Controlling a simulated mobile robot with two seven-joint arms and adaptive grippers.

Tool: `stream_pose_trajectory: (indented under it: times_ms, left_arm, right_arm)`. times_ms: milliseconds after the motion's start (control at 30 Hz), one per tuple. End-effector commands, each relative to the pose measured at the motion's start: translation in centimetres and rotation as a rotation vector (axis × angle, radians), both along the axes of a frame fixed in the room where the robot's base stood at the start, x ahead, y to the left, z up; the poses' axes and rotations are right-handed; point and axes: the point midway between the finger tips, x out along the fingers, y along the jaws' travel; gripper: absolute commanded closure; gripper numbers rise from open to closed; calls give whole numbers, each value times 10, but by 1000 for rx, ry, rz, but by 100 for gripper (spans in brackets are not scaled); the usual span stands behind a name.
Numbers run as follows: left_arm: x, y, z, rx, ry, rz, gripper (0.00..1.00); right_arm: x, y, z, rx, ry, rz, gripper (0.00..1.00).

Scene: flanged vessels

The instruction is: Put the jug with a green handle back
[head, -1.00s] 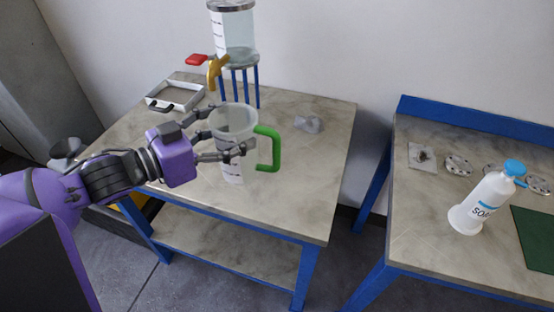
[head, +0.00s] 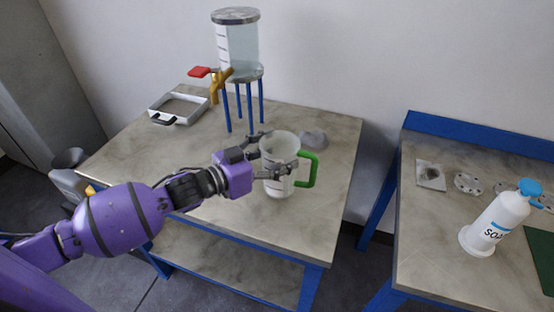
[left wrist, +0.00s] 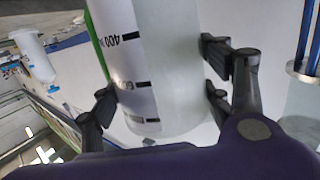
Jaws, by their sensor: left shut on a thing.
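The jug with a green handle (head: 278,179) is a translucent, upright vessel with its green handle on the right side. It is over the left table in the head view. My left gripper (head: 272,158) is shut on the jug's body from the left, with fingers on both sides. The left wrist view shows the jug (left wrist: 165,65) close up, with a white measuring scale, between the fingers of my left gripper (left wrist: 162,95). I cannot tell whether the jug's base touches the table. My right gripper is not in view.
A tank (head: 238,45) with a yellow tap stands on blue legs behind the jug. A tray-like frame (head: 180,107) lies at the back left, and a grey object (head: 313,139) lies behind the jug. A white bottle (head: 494,222) and metal flanges (head: 467,183) are on the right table.

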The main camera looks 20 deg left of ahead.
Motion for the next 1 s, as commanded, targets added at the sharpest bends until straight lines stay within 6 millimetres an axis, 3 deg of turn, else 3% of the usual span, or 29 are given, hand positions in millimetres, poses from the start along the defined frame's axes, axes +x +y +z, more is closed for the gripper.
stream_pose_trajectory:
  times_ms: [100,500,533,667,1000]
  left_arm:
    - [-1,0,-18,-1,4,1,89]
    - [-1,0,-22,-1,2,0,89]
    - [-1,0,-22,0,2,0,26]
    - [-1,0,-22,0,2,0,10]
    - [-1,0,-21,0,2,0,10]
  right_arm:
    - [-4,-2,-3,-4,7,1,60]
    - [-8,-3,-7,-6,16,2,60]
    - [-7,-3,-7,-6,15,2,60]
    - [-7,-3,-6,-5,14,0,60]
    - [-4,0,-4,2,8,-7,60]
